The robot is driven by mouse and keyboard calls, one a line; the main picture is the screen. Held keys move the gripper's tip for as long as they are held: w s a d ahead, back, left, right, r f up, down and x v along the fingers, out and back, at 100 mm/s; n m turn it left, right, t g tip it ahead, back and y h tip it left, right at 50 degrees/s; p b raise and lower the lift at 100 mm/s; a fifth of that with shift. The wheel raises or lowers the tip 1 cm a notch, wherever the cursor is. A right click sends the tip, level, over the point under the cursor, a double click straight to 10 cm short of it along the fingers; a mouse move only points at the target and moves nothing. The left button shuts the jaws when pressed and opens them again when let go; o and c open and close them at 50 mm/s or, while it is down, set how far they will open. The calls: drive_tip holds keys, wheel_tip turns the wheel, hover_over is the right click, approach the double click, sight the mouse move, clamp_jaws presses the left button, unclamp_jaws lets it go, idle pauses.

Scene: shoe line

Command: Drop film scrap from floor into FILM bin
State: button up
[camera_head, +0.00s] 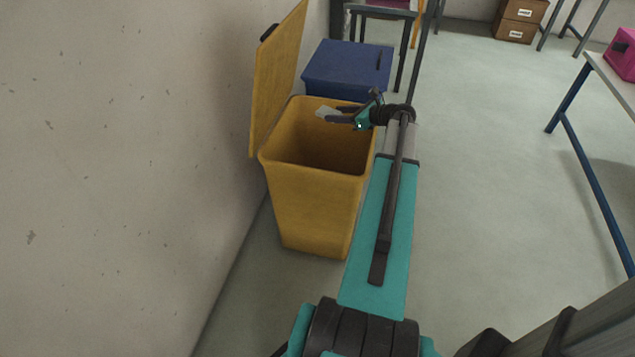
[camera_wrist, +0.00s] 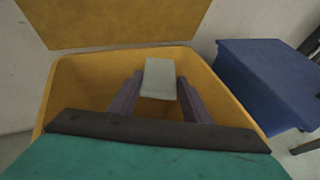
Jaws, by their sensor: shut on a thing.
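A yellow bin (camera_head: 312,205) stands against the wall with its lid (camera_head: 277,75) swung up and open. It also shows in the wrist view (camera_wrist: 85,85). My gripper (camera_head: 335,114) is over the far part of the bin's mouth. Its two dark fingers (camera_wrist: 157,90) are shut on a pale grey-white film scrap (camera_wrist: 158,76), which sticks out past the fingertips. The scrap also shows in the head view (camera_head: 325,112). The bin's inside looks empty where it shows; part of it is hidden by my gripper. No label is readable on the bin.
A blue bin with a shut lid (camera_head: 347,68) stands just behind the yellow one. A wall (camera_head: 110,180) is close on the left. A table with blue legs (camera_head: 590,170) stands at the right. The floor (camera_head: 480,180) between is clear.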

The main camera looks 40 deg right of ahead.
drive_tip(key=shift+f+b, duration=2.85)
drive_tip(key=o, duration=1.1)
drive_tip(key=shift+s, duration=0.1)
drive_tip(key=p+v, duration=0.2)
drive_tip(key=v, duration=1.1)
drive_tip(key=shift+s, duration=0.25)
drive_tip(key=shift+r, duration=0.25)
